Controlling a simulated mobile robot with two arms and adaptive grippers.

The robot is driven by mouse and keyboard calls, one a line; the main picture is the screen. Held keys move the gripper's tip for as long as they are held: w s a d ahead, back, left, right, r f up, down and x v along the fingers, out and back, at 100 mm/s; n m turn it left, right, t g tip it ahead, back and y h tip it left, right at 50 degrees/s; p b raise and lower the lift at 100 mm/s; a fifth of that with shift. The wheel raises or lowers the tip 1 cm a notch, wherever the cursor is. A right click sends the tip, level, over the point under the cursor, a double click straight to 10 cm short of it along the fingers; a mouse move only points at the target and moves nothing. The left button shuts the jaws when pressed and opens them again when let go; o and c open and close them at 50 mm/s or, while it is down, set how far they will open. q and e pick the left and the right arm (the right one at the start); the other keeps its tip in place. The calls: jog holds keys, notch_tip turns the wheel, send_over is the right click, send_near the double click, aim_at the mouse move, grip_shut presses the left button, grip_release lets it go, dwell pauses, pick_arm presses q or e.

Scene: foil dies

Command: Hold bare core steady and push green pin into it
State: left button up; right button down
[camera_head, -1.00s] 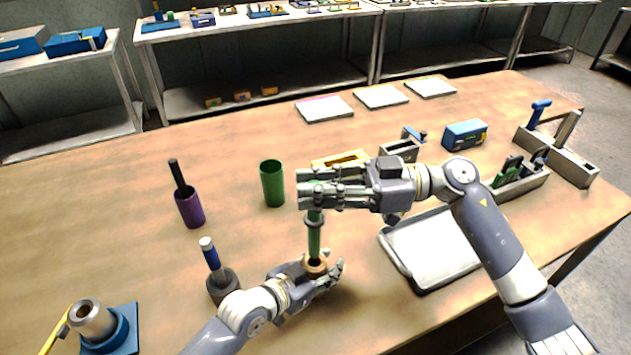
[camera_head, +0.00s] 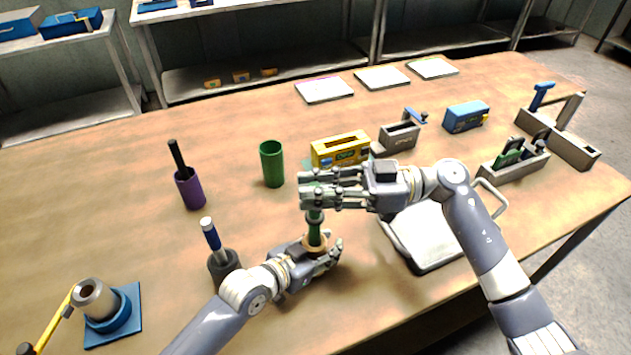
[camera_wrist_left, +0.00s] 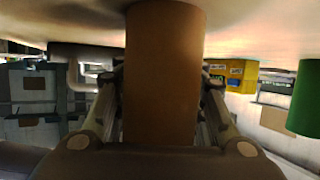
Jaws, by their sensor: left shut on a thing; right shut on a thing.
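My left gripper (camera_head: 324,260) is shut around the bare core, a brown cylinder (camera_wrist_left: 165,75) that stands upright between its fingers in the left wrist view. In the head view only the core's tan top rim (camera_head: 316,249) shows. My right gripper (camera_head: 308,190) is shut on the green pin (camera_head: 315,230), directly above the core. The pin is upright, with a dark collar partway down, and its lower end is at the core's opening, seemingly inside it. The pin's upper part is mostly hidden by the right fingers.
A yellow box (camera_head: 340,149) is behind the right hand. A grey tray (camera_head: 433,240) lies under the right arm.

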pick_arm(q)
jog(key=shift+c, duration=0.2)
pick_arm(e)
jog(key=shift+f, duration=2.05)
jog(key=c, duration=1.4)
grip_release()
jog(key=shift+f, duration=0.1)
jog(key=d, duration=1.2)
jog(key=shift+w, duration=0.45)
